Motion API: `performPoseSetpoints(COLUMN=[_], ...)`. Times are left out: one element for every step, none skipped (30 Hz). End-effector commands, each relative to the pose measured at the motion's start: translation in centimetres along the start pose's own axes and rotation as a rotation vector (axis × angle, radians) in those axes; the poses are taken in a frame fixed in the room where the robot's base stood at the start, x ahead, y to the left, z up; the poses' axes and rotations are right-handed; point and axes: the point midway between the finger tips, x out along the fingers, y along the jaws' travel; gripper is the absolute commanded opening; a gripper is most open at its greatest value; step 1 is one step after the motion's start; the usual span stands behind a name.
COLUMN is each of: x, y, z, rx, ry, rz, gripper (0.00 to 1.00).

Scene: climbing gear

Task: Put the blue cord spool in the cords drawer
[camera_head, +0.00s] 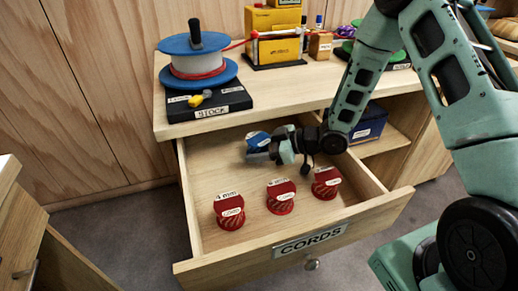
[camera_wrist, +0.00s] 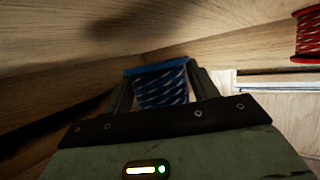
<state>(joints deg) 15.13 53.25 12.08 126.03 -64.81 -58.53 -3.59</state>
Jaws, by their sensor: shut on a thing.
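The cords drawer (camera_head: 310,240) is pulled open below the wooden counter, with a CORDS label on its front. My gripper (camera_head: 262,150) is inside the drawer's outline, toward the back left. It is shut on the blue cord spool (camera_head: 258,139), whose blue top shows between the fingers. In the wrist view the spool (camera_wrist: 163,85) has a blue flange and blue patterned cord, gripped between both fingers (camera_wrist: 162,88). Whether the spool touches the drawer floor cannot be told.
Red spools stand in the drawer's front half: a left one (camera_head: 229,211), a middle one (camera_head: 281,196) and a right one (camera_head: 326,183). The counter (camera_head: 225,122) overhangs the drawer's back. A blue bin (camera_head: 369,124) sits on the shelf to the right.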

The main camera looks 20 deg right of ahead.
Motion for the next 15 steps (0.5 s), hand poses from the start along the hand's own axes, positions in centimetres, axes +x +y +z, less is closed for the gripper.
performPoseSetpoints(x=[0.13, 0.13, 0.14, 0.14, 0.15, 0.15, 0.15, 0.15, 0.15, 0.15, 0.15, 0.12, 0.07, -0.01, -0.17], y=[-0.29, -0.32, -0.34, -0.36, -0.38, -0.39, -0.4, -0.4, -0.41, -0.41, -0.42, -0.42, -0.41, -0.41, -0.4], z=[0.72, 0.78, 0.84, 0.89, 0.93, 0.97, 0.99, 1.01, 1.04, 1.05, 1.06, 1.0, 0.88, 0.69, 0.31], rx=[0.009, 0.01, 0.01, 0.011, 0.011, 0.012, 0.012, 0.012, 0.012, 0.012, 0.012, 0.012, 0.012, 0.012, 0.012], ry=[-0.008, -0.009, -0.01, -0.011, -0.011, -0.012, -0.012, -0.012, -0.013, -0.013, -0.013, -0.014, -0.014, -0.014, -0.014], rz=[-0.005, -0.005, -0.005, -0.006, -0.006, -0.006, -0.006, -0.006, -0.006, -0.006, -0.006, -0.006, -0.006, -0.006, -0.006], gripper=[0.34, 0.64, 0.75, 0.8, 0.8, 0.8, 0.8, 0.8, 0.8, 0.8, 0.8, 0.8, 0.8, 0.8, 0.8])
